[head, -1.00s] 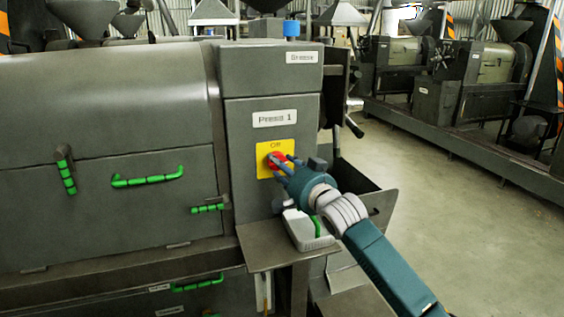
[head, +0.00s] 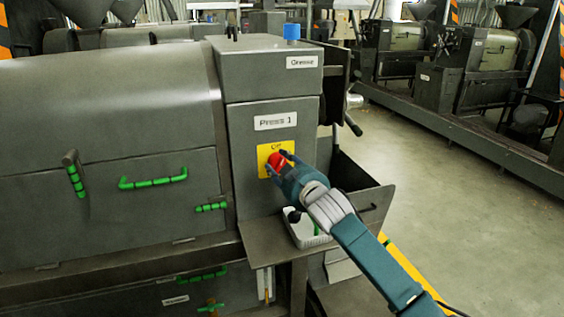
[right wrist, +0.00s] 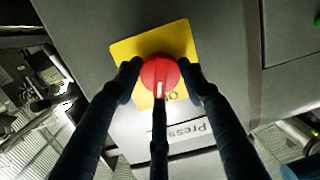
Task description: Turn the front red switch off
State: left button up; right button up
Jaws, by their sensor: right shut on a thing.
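The red switch (head: 277,160) is a round red knob on a yellow plate (head: 264,150) on the front of the grey press cabinet, below the "Press 1" label. In the right wrist view the red knob (right wrist: 159,74) sits between my fingers, with a white mark on it pointing toward the picture's bottom. The yellow plate (right wrist: 178,36) shows around it. My right gripper (head: 279,163) is at the knob, with its fingers shut around it; in the wrist view the right gripper (right wrist: 160,78) has fingers on both sides and one below. My left gripper is not in view.
A small metal shelf (head: 262,248) juts out below the switch, with a white tray (head: 300,237) on it. A dark open bin (head: 365,190) is to the right. Green handles (head: 153,182) are on the press doors at left. The floor at right is clear.

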jog(key=n+p, duration=0.1)
jog(key=n, duration=0.3)
jog(key=shift+a+r+h, duration=0.1)
jog(key=shift+h, duration=0.3)
dwell(0.4)
jog(key=o, duration=1.2)
jog(key=shift+c, duration=0.2)
jog(key=shift+s, duration=0.1)
jog(key=v, duration=1.2)
